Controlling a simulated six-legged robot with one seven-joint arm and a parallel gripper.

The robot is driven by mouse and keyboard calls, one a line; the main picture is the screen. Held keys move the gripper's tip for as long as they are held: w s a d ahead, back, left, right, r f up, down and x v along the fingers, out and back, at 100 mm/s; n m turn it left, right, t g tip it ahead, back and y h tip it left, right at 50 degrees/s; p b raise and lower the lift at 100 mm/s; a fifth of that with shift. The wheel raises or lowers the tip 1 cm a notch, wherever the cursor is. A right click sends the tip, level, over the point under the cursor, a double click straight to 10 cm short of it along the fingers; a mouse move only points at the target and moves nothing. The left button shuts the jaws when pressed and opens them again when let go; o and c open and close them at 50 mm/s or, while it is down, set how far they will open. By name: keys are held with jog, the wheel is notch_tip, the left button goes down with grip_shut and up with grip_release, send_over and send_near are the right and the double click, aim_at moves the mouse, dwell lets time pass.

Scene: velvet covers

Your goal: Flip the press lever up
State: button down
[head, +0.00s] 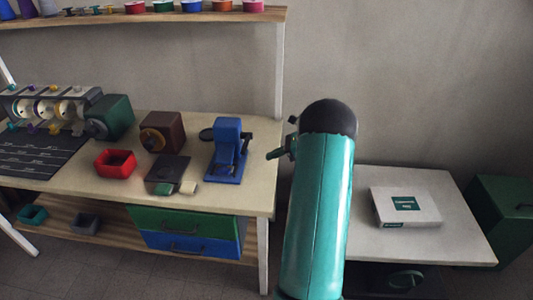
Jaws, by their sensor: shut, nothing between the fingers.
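The blue press (225,160) stands upright on the right part of the workbench. A dark rounded piece sticks out from its upper left side, and a small dark arm shows at its right side. I cannot tell for sure which of these is the lever. My gripper (273,154) shows only in part, to the right of the press, past the bench's right edge in the picture. It is shut and empty, and a gap shows between it and the press. The rest of my gripper is hidden behind my teal arm.
Left of the press on the workbench (115,185) are a brown box with a round knob (163,133), a dark flat block (168,168) and a red tray (115,163). A lower white table (440,240) at right holds a white box (405,206).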

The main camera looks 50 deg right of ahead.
jog(key=x, duration=0.8)
jog(key=shift+w+a+f, duration=0.1)
jog(key=shift+a+f, duration=0.05)
jog(key=r, duration=0.2)
jog(key=w+r, duration=0.1)
jog(key=r, duration=0.1)
